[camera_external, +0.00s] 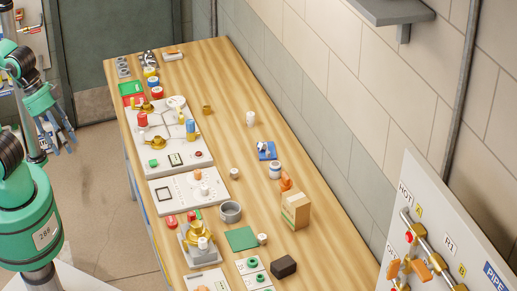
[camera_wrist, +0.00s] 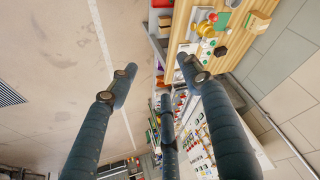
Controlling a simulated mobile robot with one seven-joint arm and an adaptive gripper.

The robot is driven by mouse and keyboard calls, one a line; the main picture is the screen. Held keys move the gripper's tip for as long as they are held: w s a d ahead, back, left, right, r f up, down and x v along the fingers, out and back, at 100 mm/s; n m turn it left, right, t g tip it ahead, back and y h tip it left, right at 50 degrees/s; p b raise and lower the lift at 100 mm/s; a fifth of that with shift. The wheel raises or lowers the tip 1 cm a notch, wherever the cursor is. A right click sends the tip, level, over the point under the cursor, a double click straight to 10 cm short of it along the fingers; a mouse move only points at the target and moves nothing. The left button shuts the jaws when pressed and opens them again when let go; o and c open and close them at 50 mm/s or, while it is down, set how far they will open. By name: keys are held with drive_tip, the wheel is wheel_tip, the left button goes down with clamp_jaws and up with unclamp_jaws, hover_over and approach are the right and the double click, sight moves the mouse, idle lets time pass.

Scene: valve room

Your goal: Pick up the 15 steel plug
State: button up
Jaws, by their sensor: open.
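My gripper (camera_external: 57,137) hangs at the left of the external view, left of the workbench and away from everything on it. Its three dark fingers are spread and empty in the wrist view (camera_wrist: 157,84). I cannot tell for sure which item is the 15 steel plug, as no such marking is readable. Small pale cylinders stand on the bench: one right of the white panel (camera_external: 234,173), one near the green pad (camera_external: 262,240) and one toward the wall (camera_external: 251,119). A wider grey hollow cylinder (camera_external: 230,211) stands near the middle.
The wooden workbench (camera_external: 225,90) also carries a valve board (camera_external: 167,135), a white panel (camera_external: 165,190), a brass valve fixture (camera_external: 200,236), a cardboard box (camera_external: 296,211) and a dark block (camera_external: 283,266). A pipe panel (camera_external: 425,200) stands at the right. Bare wood runs along the wall side.

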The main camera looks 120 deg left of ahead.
drive_tip(key=w+a+f+m+g+p, duration=0.1)
drive_tip(key=w+a+f+g+p, duration=0.2)
drive_tip(key=w+a, duration=2.05)
drive_tip(key=w+a+f, duration=0.1)
drive_tip(key=a+f, duration=1)
drive_tip(key=a, duration=0.4)
drive_tip(key=w+a+f+m+g, duration=0.1)
drive_tip(key=w+a+f, duration=0.1)
drive_tip(key=a+f, duration=1)
drive_tip(key=a, duration=0.3)
hover_over(234, 171)
drive_tip(key=shift+s+a+f, duration=0.1)
drive_tip(key=shift+s+f, duration=0.05)
drive_tip(key=shift+f, duration=1.25)
drive_tip(key=shift+s+d+f, duration=0.1)
drive_tip(key=shift+s+f, duration=0.05)
drive_tip(key=shift+f, duration=1.3)
drive_tip(key=shift+s+a+f, duration=0.1)
drive_tip(key=shift+s+f, duration=0.05)
drive_tip(key=shift+f, duration=1.25)
drive_tip(key=shift+w+f+b, duration=0.2)
drive_tip(key=shift+f+b, duration=0.1)
drive_tip(key=shift+f, duration=1)
drive_tip(key=shift+w+f+b, duration=0.15)
drive_tip(key=shift+f+b, duration=0.1)
drive_tip(key=shift+f, duration=1.05)
